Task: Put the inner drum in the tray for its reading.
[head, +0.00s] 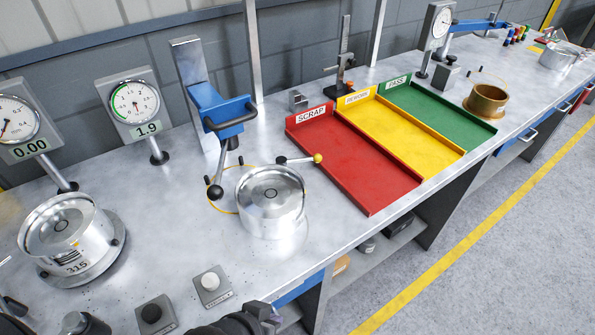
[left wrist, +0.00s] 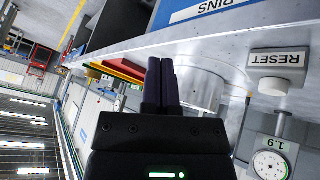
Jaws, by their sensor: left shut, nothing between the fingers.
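A silver drum (head: 270,205) stands at mid bench, with a ball-ended lever beside it and the 1.9 dial gauge (head: 135,103) behind it. Another silver drum marked 315 (head: 65,230) sits on a round base at the left, near the 0.00 gauge (head: 14,120). The trays are red SCRAP (head: 350,165), yellow REWORK (head: 405,135) and green PASS (head: 440,110), all empty. My left gripper (head: 270,315) is at the bottom edge in the head view, in front of the bench. In the left wrist view its dark fingers (left wrist: 161,85) are shut and empty, with a silver drum (left wrist: 200,90) beyond. My right gripper is not in view.
A blue clamp (head: 220,110) with a black-knobbed handle hangs by the middle drum. A white button (head: 212,285) and a black button (head: 153,315) stand near the front edge. A brass drum (head: 487,102) stands right of the trays. Thin posts rise behind.

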